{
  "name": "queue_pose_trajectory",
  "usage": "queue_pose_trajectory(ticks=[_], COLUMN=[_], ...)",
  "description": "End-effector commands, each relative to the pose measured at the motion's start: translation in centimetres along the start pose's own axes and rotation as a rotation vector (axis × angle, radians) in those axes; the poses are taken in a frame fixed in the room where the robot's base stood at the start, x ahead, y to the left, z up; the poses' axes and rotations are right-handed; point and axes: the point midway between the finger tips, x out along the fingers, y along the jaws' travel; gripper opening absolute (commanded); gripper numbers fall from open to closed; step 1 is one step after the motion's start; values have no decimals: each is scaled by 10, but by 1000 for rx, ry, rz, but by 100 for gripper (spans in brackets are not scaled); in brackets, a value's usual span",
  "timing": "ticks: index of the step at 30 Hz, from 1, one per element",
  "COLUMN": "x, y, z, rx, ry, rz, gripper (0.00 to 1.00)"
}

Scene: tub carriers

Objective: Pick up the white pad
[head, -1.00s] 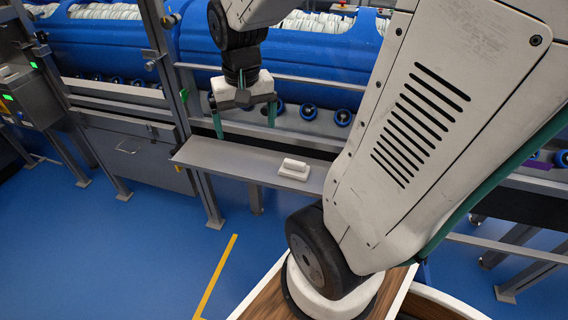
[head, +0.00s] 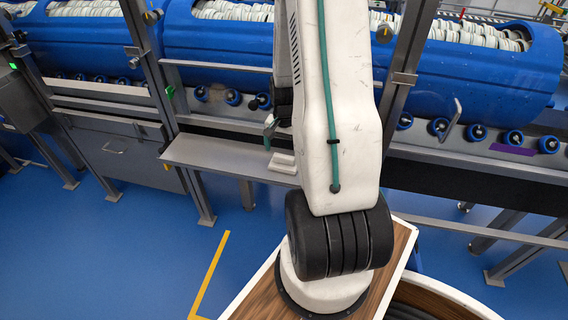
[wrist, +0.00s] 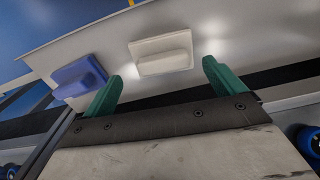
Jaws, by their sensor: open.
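The white pad (wrist: 162,53) is a pale block with a raised top. It lies on the grey shelf (wrist: 225,25) and shows in the wrist view just beyond my fingertips, between their lines. In the head view the white pad (head: 283,163) is partly covered by my arm. My gripper (wrist: 162,71) is open and empty, with its green fingers apart and pointing toward the pad. No contact with the pad is visible. In the head view only one green finger shows beside my arm, above the shelf; the rest is hidden.
A blue pad (wrist: 80,77) lies beside the white pad, left of it and close to my left finger in the wrist view. Metal posts (head: 152,60) and a rail stand around the shelf. Big blue tubs (head: 220,45) full of white dishes are behind.

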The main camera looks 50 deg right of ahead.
Motion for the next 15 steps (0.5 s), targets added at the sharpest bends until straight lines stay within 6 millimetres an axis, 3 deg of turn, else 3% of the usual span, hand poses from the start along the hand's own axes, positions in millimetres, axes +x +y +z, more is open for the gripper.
queue_pose_trajectory(ticks=[8, 15], x=[39, 45], y=[-3, -3], z=[-4, -4], rx=[-1, -1], ry=[-2, 0], rz=[1, 0], gripper=[95, 95])
